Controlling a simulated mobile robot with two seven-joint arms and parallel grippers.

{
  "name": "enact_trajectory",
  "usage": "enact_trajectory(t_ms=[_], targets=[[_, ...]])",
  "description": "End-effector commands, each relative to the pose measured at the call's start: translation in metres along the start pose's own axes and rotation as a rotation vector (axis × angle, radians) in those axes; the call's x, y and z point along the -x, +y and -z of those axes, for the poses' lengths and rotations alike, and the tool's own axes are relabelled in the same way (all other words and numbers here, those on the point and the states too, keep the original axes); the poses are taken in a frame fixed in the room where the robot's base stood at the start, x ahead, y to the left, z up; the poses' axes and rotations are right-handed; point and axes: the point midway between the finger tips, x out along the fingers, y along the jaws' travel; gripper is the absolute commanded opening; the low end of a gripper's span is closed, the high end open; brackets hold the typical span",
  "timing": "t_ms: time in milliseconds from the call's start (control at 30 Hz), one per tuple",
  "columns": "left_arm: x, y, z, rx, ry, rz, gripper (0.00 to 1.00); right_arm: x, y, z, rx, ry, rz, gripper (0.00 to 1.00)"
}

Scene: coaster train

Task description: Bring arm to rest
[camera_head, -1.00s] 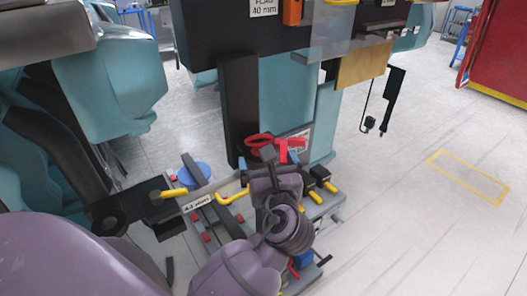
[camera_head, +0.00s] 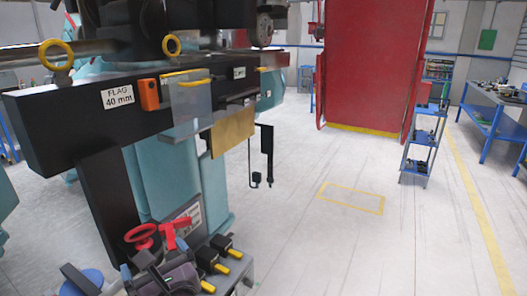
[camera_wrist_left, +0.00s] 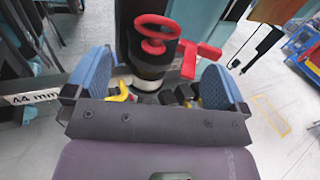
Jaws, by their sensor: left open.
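My left gripper (camera_wrist_left: 155,66) is open in the left wrist view, with a blue pad on each side. A red handwheel (camera_wrist_left: 157,27) on a dark round body shows ahead of and between the pads; I see no contact. A red T-shaped handle (camera_wrist_left: 198,58) is just right of it. In the head view, the purple and dark wrist of my left arm (camera_head: 172,279) is at the bottom, below the red handwheel (camera_head: 141,237) and red handle (camera_head: 175,233). My right gripper is not in view.
A black beam (camera_head: 60,120) labelled "FLAG 40 mm" spans the left above a teal machine (camera_head: 160,180). Black parts with yellow ends (camera_head: 215,262) sit beside my wrist. A tan plate (camera_head: 233,132) hangs from the beam. Open floor (camera_head: 330,250), a red cabinet (camera_head: 370,75) and a blue-shelved cart (camera_head: 420,145) are right.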

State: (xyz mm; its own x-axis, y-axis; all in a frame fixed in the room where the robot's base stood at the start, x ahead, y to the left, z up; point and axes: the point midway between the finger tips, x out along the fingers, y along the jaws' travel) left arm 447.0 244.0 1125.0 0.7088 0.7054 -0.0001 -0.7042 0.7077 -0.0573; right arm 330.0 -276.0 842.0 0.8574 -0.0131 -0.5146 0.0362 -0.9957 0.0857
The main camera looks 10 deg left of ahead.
Motion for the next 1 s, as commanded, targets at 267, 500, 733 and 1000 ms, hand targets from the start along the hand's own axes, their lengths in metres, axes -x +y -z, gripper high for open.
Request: enact_trajectory(t_ms=[267, 500, 733, 1000], targets=[[0.001, -0.026, 0.006, 0.468, 0.057, 0.147, 1.0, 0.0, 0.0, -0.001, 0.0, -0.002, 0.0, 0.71], [0.002, -0.058, 0.029, 0.981, 0.267, 0.288, 1.0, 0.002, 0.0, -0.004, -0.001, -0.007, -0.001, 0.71], [0.006, -0.07, 0.066, 1.445, 0.548, 0.302, 1.0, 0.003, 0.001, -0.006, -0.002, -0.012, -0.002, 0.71], [0.014, -0.058, 0.122, 1.984, 0.908, 0.123, 1.0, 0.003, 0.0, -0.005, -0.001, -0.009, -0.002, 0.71]])
